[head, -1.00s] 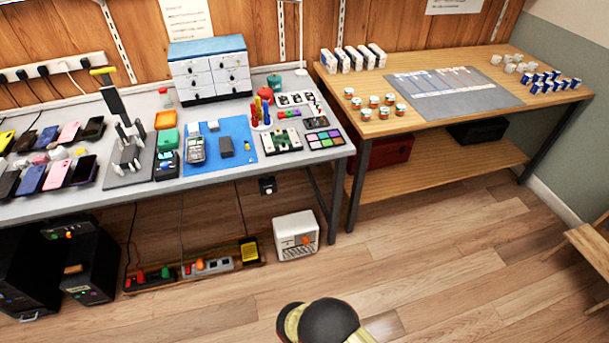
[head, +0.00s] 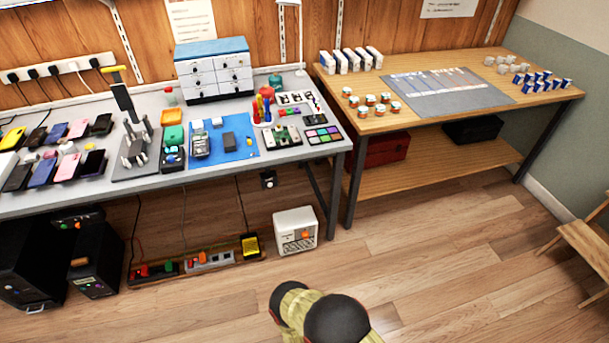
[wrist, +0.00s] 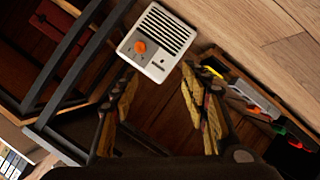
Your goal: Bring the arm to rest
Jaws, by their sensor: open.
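My gripper (wrist: 158,112) shows in the wrist view with its two fingers spread wide and nothing between them. It is open and empty. Beyond the fingertips in that view is a white box-shaped device (wrist: 158,42) with a black grille and an orange knob. The same device (head: 295,231) stands on the floor by the grey bench's right leg in the head view. In the head view only my arm (head: 325,318) shows at the bottom edge, dark and yellowish. My gripper itself is not seen there.
A grey bench (head: 60,205) on the left holds phones, a blue mat (head: 240,152) and drawers (head: 214,75). A wooden table (head: 430,118) stands right of it. A low tray of power strips (head: 200,262) lies under the bench. A wooden stool (head: 580,245) is far right. The middle floor is clear.

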